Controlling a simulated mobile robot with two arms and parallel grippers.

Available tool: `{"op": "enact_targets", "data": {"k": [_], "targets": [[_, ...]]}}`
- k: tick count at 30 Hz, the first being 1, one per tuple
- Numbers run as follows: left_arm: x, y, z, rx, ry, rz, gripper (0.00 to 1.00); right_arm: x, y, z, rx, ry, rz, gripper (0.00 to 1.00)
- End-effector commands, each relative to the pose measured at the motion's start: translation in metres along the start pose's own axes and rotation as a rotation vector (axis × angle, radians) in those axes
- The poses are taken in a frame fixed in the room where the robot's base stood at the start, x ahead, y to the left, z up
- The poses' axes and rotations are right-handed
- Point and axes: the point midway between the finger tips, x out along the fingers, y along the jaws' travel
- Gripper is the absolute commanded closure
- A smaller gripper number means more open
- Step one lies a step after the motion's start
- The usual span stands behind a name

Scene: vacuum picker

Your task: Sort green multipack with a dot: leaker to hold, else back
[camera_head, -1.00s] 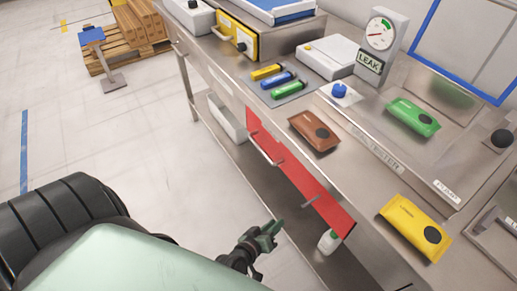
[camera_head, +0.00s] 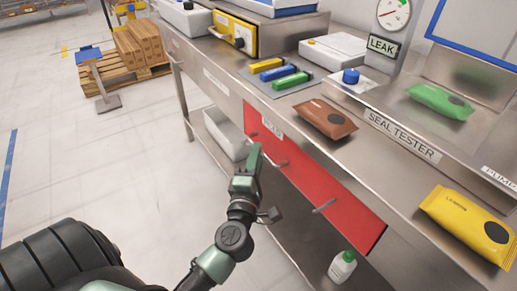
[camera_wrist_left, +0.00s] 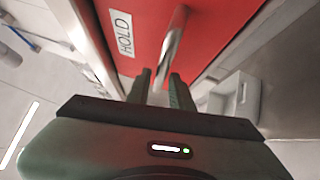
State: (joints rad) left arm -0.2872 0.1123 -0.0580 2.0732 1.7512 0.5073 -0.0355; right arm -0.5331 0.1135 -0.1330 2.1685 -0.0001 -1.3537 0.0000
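The red drawer front (camera_head: 335,195) labelled HOLD (camera_head: 272,127) is below the bench top and looks closed. My left gripper (camera_head: 254,160) is at its left handle. In the left wrist view, the fingers (camera_wrist_left: 163,90) are apart, with the metal handle (camera_wrist_left: 174,45) in line with the gap; contact cannot be told. My right gripper is out of view.
A brown pack (camera_head: 325,119) and a yellow pack (camera_head: 469,222) lie on the bench. Yellow, blue and green tubes lie on a grey mat (camera_head: 298,88). A white bin (camera_head: 228,133) and a bottle (camera_head: 342,267) are on the lower shelf.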

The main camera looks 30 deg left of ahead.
Motion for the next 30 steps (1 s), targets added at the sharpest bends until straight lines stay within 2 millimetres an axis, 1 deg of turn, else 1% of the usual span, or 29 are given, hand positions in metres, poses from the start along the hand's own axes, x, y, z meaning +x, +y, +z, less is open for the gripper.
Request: {"op": "enact_targets", "data": {"k": [1,3,6,15,17,18,30], "targets": [[0.008,0.001,0.001,0.001,-0.001,0.003,0.78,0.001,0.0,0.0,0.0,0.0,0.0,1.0],[0.015,0.0,0.001,0.001,-0.002,0.001,0.78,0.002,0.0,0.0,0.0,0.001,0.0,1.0],[0.022,0.0,0.0,0.002,-0.002,0.001,0.78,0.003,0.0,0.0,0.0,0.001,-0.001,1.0],[0.024,-0.001,0.0,0.002,-0.001,0.0,0.78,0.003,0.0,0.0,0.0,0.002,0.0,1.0],[0.024,-0.001,0.0,0.002,-0.001,0.0,0.95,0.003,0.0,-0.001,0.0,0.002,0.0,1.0],[0.024,-0.001,0.0,0.002,-0.001,0.0,1.0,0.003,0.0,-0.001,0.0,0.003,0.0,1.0],[0.024,-0.001,0.0,0.002,-0.001,-0.001,1.0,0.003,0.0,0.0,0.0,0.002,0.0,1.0]]}}
